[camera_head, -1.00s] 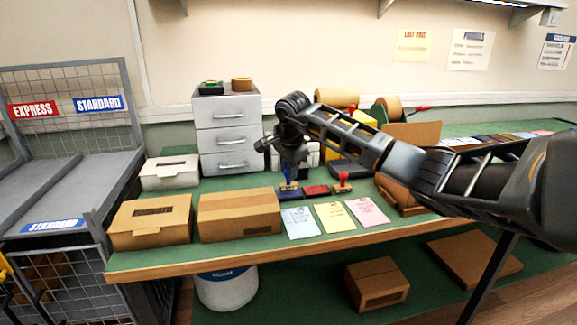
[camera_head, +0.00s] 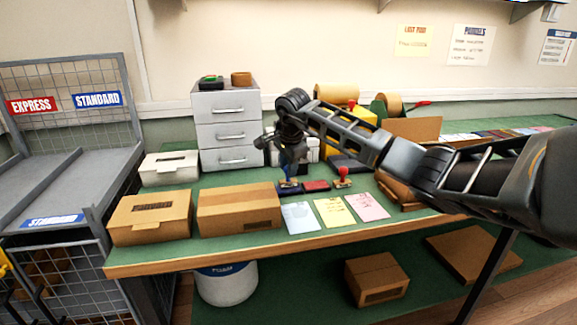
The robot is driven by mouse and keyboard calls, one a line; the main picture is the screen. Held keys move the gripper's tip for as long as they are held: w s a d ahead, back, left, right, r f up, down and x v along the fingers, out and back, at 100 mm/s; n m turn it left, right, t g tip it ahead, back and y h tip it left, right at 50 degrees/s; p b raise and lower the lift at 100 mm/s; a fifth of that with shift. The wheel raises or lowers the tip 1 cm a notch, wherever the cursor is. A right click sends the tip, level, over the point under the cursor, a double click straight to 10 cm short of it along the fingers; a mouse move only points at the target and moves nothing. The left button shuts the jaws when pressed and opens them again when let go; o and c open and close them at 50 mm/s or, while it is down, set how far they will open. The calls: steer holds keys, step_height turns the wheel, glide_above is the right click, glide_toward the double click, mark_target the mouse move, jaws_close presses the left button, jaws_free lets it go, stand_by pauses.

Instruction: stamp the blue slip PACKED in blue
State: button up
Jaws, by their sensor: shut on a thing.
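The blue slip (camera_head: 299,217) lies flat on the green bench near its front edge, left of the yellow slip (camera_head: 334,212) and the pink slip (camera_head: 367,206). A dark blue ink pad (camera_head: 289,189) sits just behind the blue slip. My gripper (camera_head: 290,168) points down over this pad and is shut on a blue-handled stamp (camera_head: 289,180). The stamp's base is at or just above the pad; I cannot tell if they touch. A red ink pad (camera_head: 317,186) and a red-handled stamp (camera_head: 343,177) stand to the right.
Cardboard boxes (camera_head: 240,211) stand left of the slips, with a grey drawer unit (camera_head: 228,128) behind. The bench around the slips is clear.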

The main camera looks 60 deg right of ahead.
steer(key=shift+f+b, duration=0.3)
steer(key=shift+f, duration=0.35)
stand_by(1.2)
steer(key=shift+r+p, duration=2)
steer(key=shift+r, duration=1.65)
